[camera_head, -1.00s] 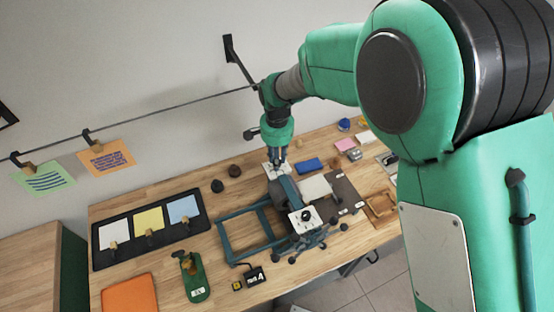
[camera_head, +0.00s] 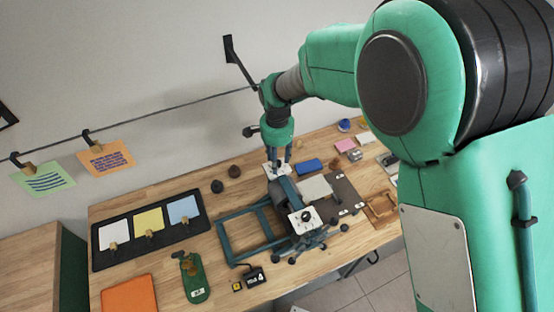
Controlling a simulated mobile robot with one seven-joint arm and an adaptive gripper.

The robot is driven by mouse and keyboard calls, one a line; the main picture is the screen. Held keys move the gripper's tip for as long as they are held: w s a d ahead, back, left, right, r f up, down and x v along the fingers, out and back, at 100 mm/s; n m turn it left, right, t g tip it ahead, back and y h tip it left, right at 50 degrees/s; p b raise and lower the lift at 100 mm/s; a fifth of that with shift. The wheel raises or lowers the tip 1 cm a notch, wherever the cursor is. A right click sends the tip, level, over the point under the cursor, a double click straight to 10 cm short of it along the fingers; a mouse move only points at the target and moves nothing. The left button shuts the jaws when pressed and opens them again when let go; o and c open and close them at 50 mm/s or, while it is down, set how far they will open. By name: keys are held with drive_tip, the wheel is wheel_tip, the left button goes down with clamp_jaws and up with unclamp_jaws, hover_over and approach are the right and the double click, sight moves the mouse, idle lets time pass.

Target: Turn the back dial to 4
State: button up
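A teal-framed press (camera_head: 250,238) stands in the middle of the wooden bench. Its front dial (camera_head: 306,217) is a dark knob on a white plate. The back dial sits on a second white plate (camera_head: 267,171) at the far end of the press; its knob is hidden at my gripper. My gripper (camera_head: 278,164) points down at this back plate, with its fingers over it. I cannot tell whether the fingers touch the knob or how far apart they are. A small black tag (camera_head: 254,278) with a white 4 lies at the front of the bench.
A black tray (camera_head: 97,260) with white, yellow and blue cards lies left. A green tool (camera_head: 195,280) and an orange pad (camera_head: 131,294) are in front. Two dark round pieces (camera_head: 217,186) and a blue block (camera_head: 308,165) lie near the back plate.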

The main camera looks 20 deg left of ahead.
sight(279, 162)
wheel_tip(279, 162, up, 12)
idle(0.9)
idle(0.5)
drive_tip(key=s+d+r+n+t+b, duration=0.1)
drive_tip(key=d+r+b, duration=0.15)
drive_tip(key=d, duration=0.55)
drive_tip(key=s+d+r+t+y+b, duration=0.1)
drive_tip(key=s+d+r+b, duration=0.15)
drive_tip(key=d, duration=0.55)
drive_tip(key=s+d+r+n+b, duration=0.1)
drive_tip(key=d+r, duration=0.3)
drive_tip(key=d, duration=0.4)
drive_tip(key=s+d+f+n+t+b, duration=0.1)
drive_tip(key=s+d+f+b, duration=0.1)
drive_tip(key=s+d, duration=0.6)
drive_tip(key=s+d+f+n+t+h+b, duration=0.1)
drive_tip(key=s+d+b, duration=0.3)
drive_tip(key=s+d, duration=0.5)
drive_tip(key=shift+s+d+f+t+b, duration=0.3)
drive_tip(key=shift+d+f+t, duration=0.45)
drive_tip(key=shift+d, duration=0.5)
